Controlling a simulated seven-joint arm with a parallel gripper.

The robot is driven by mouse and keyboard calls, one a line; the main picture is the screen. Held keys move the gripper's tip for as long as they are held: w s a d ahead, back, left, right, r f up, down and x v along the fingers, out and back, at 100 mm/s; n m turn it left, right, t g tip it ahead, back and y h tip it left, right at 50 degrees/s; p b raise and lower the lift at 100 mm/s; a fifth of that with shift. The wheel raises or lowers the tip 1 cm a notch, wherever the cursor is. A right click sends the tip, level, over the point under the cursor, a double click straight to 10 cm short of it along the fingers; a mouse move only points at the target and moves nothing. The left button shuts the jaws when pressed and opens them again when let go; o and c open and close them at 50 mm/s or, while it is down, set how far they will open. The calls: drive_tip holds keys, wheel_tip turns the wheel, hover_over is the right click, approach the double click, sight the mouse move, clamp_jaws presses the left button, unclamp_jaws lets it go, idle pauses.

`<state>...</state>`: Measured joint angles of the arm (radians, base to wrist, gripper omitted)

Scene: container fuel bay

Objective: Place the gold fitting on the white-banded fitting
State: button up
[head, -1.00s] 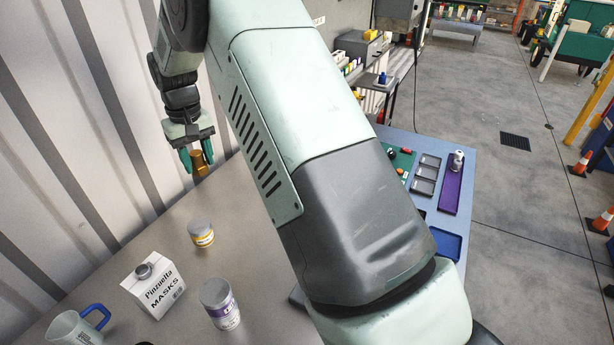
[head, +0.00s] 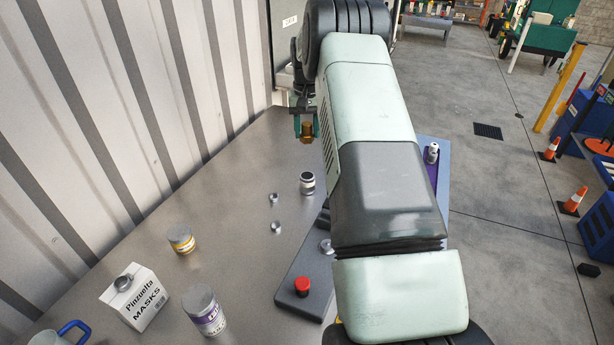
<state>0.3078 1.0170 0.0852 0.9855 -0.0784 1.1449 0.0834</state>
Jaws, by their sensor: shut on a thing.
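My gripper (head: 306,125) is at the far end of the metal table, pointing down. Its teal fingers are shut on the gold fitting (head: 307,135), which hangs upright above the table. A small dark cylinder with a white band (head: 307,183), which looks like the white-banded fitting, stands upright on the table. It is nearer the camera than the gold fitting and apart from it. Its underside and fine details are too small to tell.
Small silver pieces (head: 276,227) lie nearby on the table (head: 230,205). A dark box with a red button (head: 302,285), a yellow-labelled jar (head: 181,239), a purple-labelled jar (head: 204,310) and a masks carton (head: 135,297) stand nearer. A corrugated wall (head: 130,110) borders the left.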

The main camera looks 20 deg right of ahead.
approach(307, 176)
wheel_tip(307, 176, down, 6)
drive_tip(key=shift+r, duration=0.25)
idle(0.4)
drive_tip(key=o, duration=1.1)
drive_tip(key=shift+f, duration=0.15)
wheel_tip(307, 176, up, 12)
drive_tip(key=shift+r, duration=0.2)
